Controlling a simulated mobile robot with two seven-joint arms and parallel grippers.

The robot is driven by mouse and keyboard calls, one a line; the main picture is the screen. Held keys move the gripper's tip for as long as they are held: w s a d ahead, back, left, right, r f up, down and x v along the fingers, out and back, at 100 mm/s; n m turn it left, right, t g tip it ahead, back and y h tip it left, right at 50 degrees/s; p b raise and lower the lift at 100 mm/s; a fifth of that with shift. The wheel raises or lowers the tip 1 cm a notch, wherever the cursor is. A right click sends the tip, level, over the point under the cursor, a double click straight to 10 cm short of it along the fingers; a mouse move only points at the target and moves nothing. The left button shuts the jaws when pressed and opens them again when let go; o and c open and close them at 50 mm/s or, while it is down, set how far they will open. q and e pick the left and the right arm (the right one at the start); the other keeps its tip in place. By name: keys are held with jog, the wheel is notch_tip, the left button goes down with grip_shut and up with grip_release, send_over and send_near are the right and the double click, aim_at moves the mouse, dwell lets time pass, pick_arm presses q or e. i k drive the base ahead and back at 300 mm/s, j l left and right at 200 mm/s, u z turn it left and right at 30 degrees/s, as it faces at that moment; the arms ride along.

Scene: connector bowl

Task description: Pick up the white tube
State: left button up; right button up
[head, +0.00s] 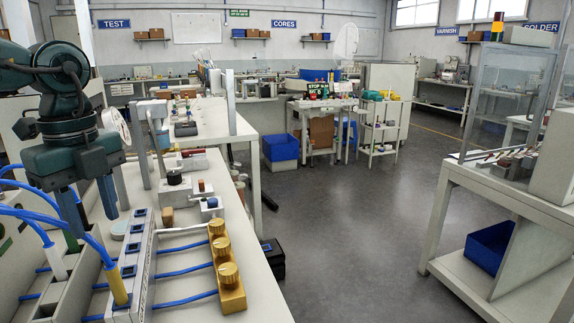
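A white tube (56,262) is at the lower left, on the end of a blue cable. It stands slightly tilted among the pale bins, and its lower end is hidden. A yellow tube (117,286) on another blue cable stands to its right. Part of a green tube (71,240) shows behind, close to a gripper finger. My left gripper (95,226) points down above and behind the white tube, to its right in the picture. Its two fingers are apart with nothing between them. It is not touching the white tube. My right gripper is not in view.
A grey strip with blue-edged sockets (129,271) lies right of the tubes. Beyond it is a brass block with round knobs (223,265), joined by blue cables.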

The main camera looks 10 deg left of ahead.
aim_at(52, 254)
jog(key=k, duration=1.5)
